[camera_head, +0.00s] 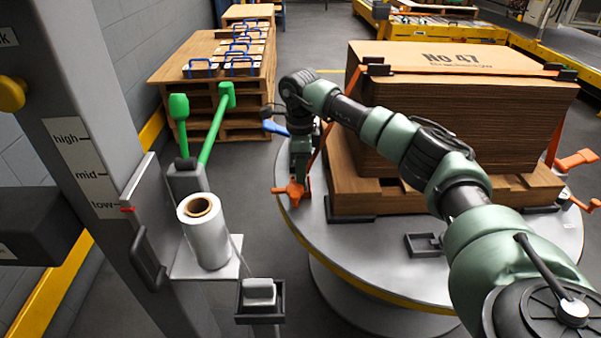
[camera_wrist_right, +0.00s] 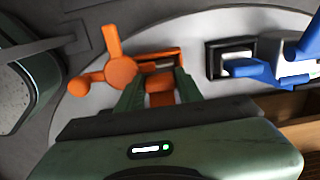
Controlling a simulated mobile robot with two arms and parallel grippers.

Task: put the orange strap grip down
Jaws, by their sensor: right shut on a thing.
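The orange strap grip (camera_head: 293,191) is a knobbed orange handle at the left edge of the round grey turntable (camera_head: 375,275). My right gripper (camera_head: 300,172) points down over it and is shut on it. In the right wrist view the orange grip (camera_wrist_right: 118,70) shows its knobbed arms beyond the green fingers of my right gripper (camera_wrist_right: 158,92), with an orange part between them. An orange strap (camera_head: 319,148) runs from the top left corner of the cardboard stack (camera_head: 450,120) down behind my gripper. Whether the grip touches the turntable is hidden. My left gripper is not in view.
A blue handle (camera_wrist_right: 252,70) lies close beside my right gripper, by a dark square frame. Another dark frame (camera_head: 425,245) sits on the turntable front. Orange handles (camera_head: 577,160) are at the right. A film roll (camera_head: 205,235) stands on the post's shelf at left.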

